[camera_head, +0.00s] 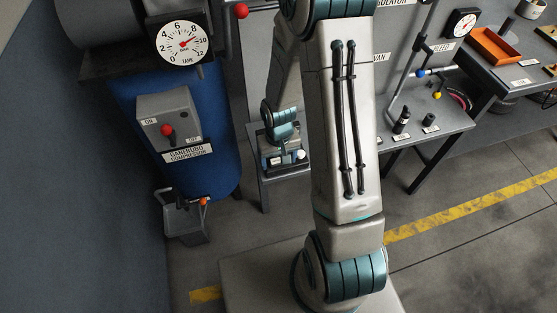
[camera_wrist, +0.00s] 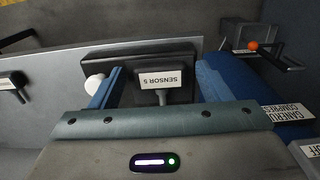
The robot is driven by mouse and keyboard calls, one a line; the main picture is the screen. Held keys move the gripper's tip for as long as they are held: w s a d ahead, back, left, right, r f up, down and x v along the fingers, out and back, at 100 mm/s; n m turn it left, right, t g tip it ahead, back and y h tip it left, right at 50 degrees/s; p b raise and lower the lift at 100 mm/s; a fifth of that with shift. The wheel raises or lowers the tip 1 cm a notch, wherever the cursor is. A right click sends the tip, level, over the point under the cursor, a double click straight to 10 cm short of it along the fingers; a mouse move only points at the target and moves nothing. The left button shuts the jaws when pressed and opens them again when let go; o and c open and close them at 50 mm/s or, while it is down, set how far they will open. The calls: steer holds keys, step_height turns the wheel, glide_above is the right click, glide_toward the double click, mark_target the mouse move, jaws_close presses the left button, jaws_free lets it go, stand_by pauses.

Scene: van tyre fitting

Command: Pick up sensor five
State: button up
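A white label reading SENSOR 5 (camera_wrist: 159,78) shows in the wrist view, on a dark block at the end of a grey shelf. A short grey stem-like piece (camera_wrist: 150,97) shows just below the label. My gripper (camera_wrist: 160,68) is open, with blue fingers to the left and right of the labelled piece and a gap between them. I cannot tell whether they touch it. In the head view my gripper (camera_head: 283,150) is low over a small stand beside the compressor, and the sensor itself cannot be made out there.
A white knob (camera_wrist: 95,83) sits just outside the left finger. A bench (camera_head: 425,125) with dark cylinders stands to the right.

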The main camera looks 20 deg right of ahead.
steer(key=c, duration=0.8)
steer(key=shift+r, duration=0.1)
